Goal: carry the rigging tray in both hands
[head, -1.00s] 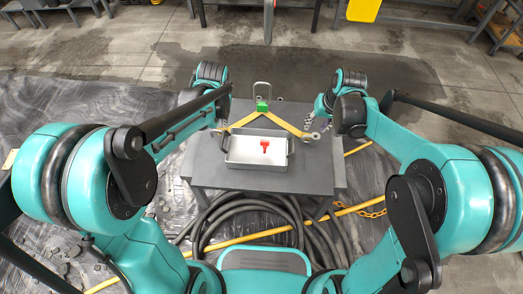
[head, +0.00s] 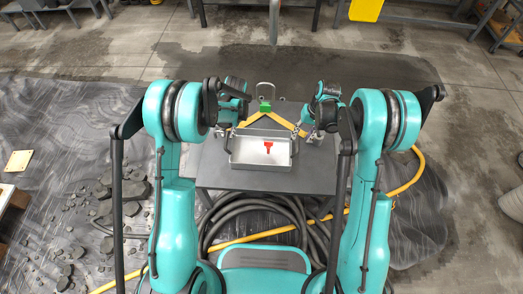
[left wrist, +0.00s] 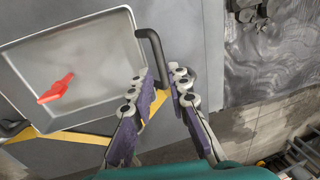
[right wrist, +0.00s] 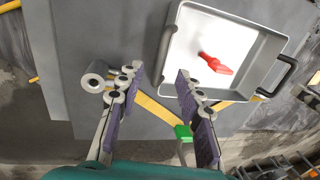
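The rigging tray (head: 262,162) is a shallow pale metal tray lying on a grey table, with a red T-shaped piece (head: 268,147) inside. It has a black handle at each end. My left gripper (left wrist: 161,77) is open and empty; the left wrist view shows one handle (left wrist: 154,50) with its lower end between the fingertips. My right gripper (right wrist: 156,76) is open and empty; the right wrist view shows the other handle (right wrist: 165,54) reaching between its fingertips. I cannot tell how far above the handles the fingers are. In the head view my arms partly hide both grippers.
The grey table (head: 270,181) carries a yellow sling (head: 283,121) with a green piece (head: 265,106) behind the tray. Black hoses (head: 265,208) and a yellow hose (head: 260,235) lie below the table's near side. Rubble (head: 75,225) lies on plastic sheeting at left.

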